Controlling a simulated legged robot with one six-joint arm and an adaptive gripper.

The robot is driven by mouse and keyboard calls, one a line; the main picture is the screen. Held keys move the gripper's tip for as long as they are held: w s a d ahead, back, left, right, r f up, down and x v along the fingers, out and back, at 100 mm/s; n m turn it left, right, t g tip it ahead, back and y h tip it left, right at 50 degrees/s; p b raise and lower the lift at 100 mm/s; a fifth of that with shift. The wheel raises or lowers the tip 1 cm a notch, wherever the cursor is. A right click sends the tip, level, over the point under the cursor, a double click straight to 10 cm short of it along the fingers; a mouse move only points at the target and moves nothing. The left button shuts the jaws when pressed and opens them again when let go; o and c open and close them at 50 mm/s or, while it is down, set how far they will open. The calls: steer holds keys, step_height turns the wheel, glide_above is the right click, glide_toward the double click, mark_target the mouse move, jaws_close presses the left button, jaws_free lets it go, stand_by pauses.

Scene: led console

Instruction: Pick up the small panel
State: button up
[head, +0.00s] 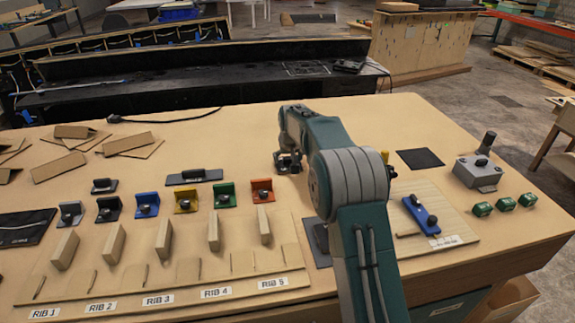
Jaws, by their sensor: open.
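My gripper (288,163) hangs over the back middle of the wooden table. It looks small and dark here, and the gap between its fingers is hard to see, but it is open with nothing visible in it. Several thin brown panels lie in a loose pile at the back left, among them a flat panel (58,167) and a smaller one (75,131) resting on others. A flat dark square (420,158) lies right of my arm. I cannot tell which is the small panel. My arm hides part of the table's middle.
Coloured brackets, including an orange one (262,190), stand in a row behind upright wooden ribs on a labelled board (130,287). A grey box with a knob (478,172) and green parts stand at right. A blue tool (420,214) lies on a wooden board. The back middle is mostly clear.

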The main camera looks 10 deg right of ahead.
steer(key=c, duration=1.2)
jaws_close()
steer(key=shift+r, duration=0.1)
